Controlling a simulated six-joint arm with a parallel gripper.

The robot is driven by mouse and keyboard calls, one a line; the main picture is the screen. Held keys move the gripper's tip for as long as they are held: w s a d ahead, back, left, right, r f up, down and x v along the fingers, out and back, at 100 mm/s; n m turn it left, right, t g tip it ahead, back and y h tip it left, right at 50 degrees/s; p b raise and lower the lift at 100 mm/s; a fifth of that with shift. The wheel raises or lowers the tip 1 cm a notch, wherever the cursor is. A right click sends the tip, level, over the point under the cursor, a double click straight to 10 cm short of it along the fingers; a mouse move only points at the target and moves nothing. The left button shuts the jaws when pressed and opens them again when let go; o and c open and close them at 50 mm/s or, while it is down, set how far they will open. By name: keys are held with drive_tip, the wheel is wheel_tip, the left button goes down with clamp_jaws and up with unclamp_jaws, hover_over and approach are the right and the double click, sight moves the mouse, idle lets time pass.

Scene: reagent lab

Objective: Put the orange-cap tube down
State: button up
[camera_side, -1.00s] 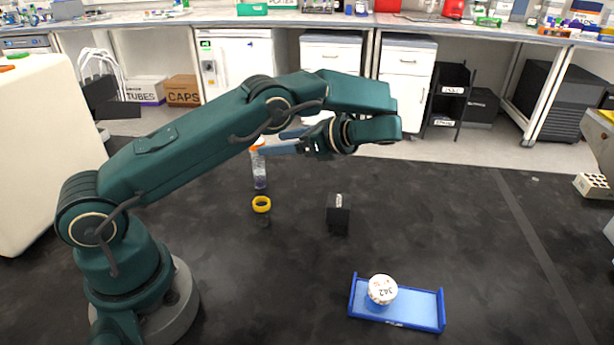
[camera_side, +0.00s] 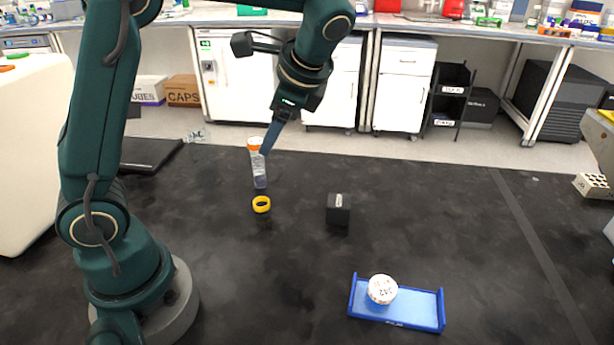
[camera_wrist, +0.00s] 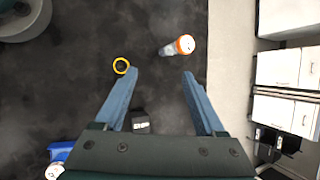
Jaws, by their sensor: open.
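The orange-cap tube (camera_side: 259,170) stands upright, clear with a purplish lower part, on the black mat behind the yellow ring. In the wrist view the tube (camera_wrist: 174,49) lies just beyond the fingertips, nearer the right finger, with its cap towards me. My gripper (camera_wrist: 160,75) is open and nothing is between its fingers. In the side view my gripper (camera_side: 267,152) points steeply down with its fingertips close beside the cap. I cannot tell whether a finger touches the tube.
A yellow ring (camera_side: 261,204) lies in front of the tube. A small black block (camera_side: 338,211) stands to the right. A blue tray (camera_side: 415,308) at the front holds a white-lidded round container (camera_side: 382,289). The mat between them is clear.

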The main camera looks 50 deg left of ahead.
drive_tip(key=s+d+f+n+t+h, duration=0.1)
drive_tip(key=s+d+n+t+h, duration=0.5)
drive_tip(key=s+d+n, duration=0.3)
drive_tip(key=shift+s+d+h, duration=0.3)
drive_tip(key=shift+s+d, duration=0.05)
drive_tip(key=shift+s, duration=0.8)
